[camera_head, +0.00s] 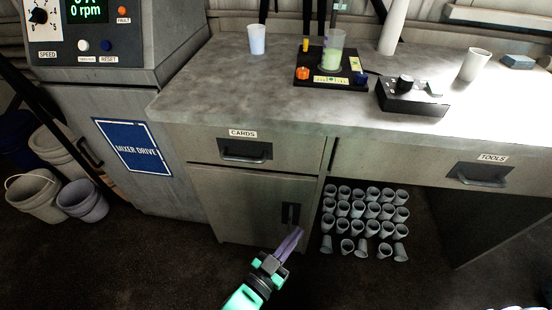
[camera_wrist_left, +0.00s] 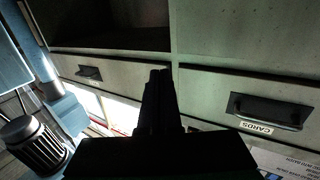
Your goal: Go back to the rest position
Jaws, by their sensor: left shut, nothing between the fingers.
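My left gripper (camera_head: 293,238) shows at the bottom middle of the head view, in front of the lower cabinet door (camera_head: 237,204). Its fingers are shut together with nothing between them. In the left wrist view the closed fingers (camera_wrist_left: 159,75) stand dark in the middle, with the CARDS drawer (camera_wrist_left: 270,110) to their right. The fingertips overlap the area just below the black door handle (camera_head: 290,214) in the head view; I cannot tell whether they touch the cabinet. My right gripper is not in view.
A grey workbench (camera_head: 215,75) carries a white cup (camera_head: 257,39), a black stand with a beaker (camera_head: 331,50) and a black box (camera_head: 412,97). Several cups (camera_head: 366,215) stand in rows under it. The mixer drive cabinet (camera_head: 133,146) and buckets (camera_head: 82,200) are at left. Dark floor lies in front.

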